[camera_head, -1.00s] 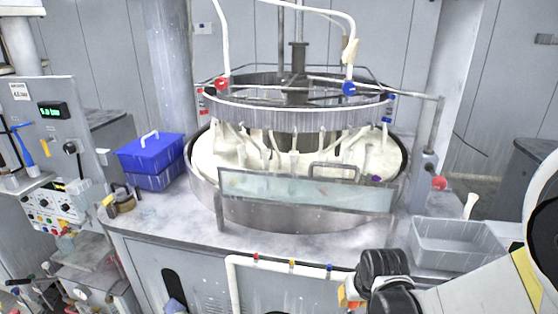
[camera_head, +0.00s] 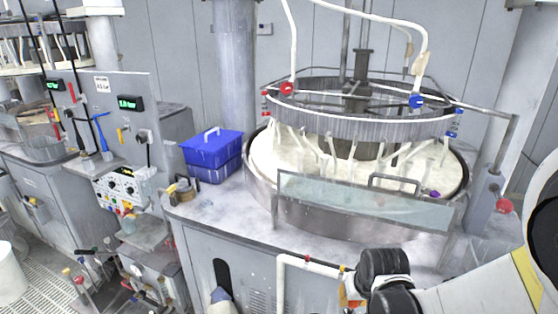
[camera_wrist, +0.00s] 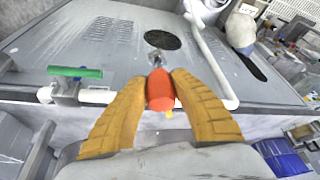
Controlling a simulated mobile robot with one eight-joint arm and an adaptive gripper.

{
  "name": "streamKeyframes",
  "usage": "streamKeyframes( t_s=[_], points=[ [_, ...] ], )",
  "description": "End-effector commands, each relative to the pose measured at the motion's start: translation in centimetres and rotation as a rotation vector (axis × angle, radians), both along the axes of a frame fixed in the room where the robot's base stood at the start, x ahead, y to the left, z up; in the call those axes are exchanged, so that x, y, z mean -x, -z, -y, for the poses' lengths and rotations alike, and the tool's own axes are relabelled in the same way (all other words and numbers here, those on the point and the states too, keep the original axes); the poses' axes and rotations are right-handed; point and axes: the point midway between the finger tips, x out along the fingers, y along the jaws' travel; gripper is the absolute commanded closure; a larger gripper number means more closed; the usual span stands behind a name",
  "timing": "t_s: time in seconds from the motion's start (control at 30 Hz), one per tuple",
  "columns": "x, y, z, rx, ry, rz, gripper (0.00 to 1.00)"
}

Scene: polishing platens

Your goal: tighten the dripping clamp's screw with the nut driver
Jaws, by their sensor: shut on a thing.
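The nut driver (camera_wrist: 160,92) has a red-orange handle, and its short metal shaft points away from my wrist. My gripper (camera_wrist: 160,86) is shut on the handle between its two yellow-orange fingers in the wrist view. The shaft tip is over a grey panel and appears clear of any screw. In the head view, a red fitting (camera_head: 287,88) and a blue fitting (camera_head: 417,101) sit on white hoses at the polisher's ring. I cannot tell which clamp drips.
The round polisher (camera_head: 262,200) with a clear front guard (camera_head: 350,203) fills the bench. A blue box (camera_head: 212,165) stands left of it. In the wrist view, a green-handled valve (camera_wrist: 82,72) and white pipe (camera_wrist: 212,62) lie close around my gripper.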

Motion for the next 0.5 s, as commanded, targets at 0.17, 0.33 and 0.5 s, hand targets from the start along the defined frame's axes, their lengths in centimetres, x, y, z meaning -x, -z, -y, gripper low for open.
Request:
streamKeyframes(
  t_s=[0.17,0.33,0.5],
  points=[
    [0.0,-6.4,0.0,0.0,0.0,0.0,1.0],
    [0.0,-9.0,0.0,0.0,0.0,0.0,1.0],
    [0.0,-9.1,0.0,0.0,0.0,0.0,1.0]
  ],
)
